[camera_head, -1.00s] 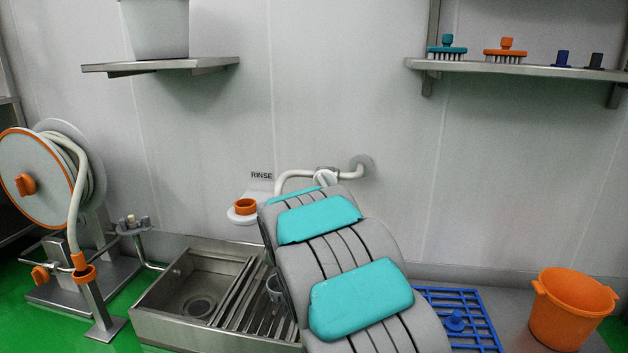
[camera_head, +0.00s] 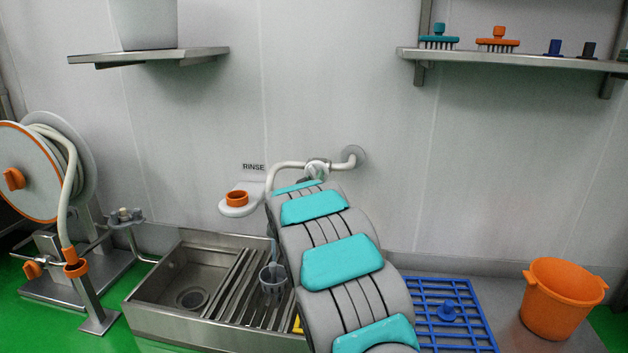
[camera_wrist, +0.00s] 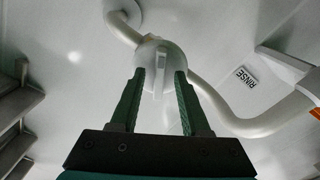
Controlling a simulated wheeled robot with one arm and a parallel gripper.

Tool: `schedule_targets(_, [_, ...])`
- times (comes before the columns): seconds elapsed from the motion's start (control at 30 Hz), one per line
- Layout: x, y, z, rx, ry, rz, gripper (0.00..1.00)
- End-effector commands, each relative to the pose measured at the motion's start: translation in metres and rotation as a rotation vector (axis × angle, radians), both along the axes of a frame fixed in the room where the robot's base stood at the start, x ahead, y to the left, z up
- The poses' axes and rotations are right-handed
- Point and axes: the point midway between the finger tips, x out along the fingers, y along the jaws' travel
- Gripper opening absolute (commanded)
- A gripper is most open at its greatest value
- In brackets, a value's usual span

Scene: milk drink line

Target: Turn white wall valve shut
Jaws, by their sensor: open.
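In the wrist view the valve (camera_wrist: 160,62) is straight ahead, with a thin flat handle (camera_wrist: 159,82) pointing toward me. My gripper (camera_wrist: 160,80) is open. Its two green fingers stand on either side of the handle, with a gap on each side. In the head view my gripper is hidden behind my grey and teal arm.
A blue rack (camera_head: 480,325) and orange bucket (camera_head: 562,300) stand right. Shelves are above.

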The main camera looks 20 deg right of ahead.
Motion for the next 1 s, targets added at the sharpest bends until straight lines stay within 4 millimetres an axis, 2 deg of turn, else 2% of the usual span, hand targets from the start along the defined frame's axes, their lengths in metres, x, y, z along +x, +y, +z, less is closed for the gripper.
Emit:
schedule_targets(0.27, [0.0017,-0.0013,0.0003,0.000,0.000,0.000,0.46])
schedule_targets(0.67, [0.0015,-0.0012,0.0001,0.000,0.000,0.000,0.01])
schedule_targets(1.0, [0.0015,-0.0012,0.0000,0.000,0.000,0.000,0.00])
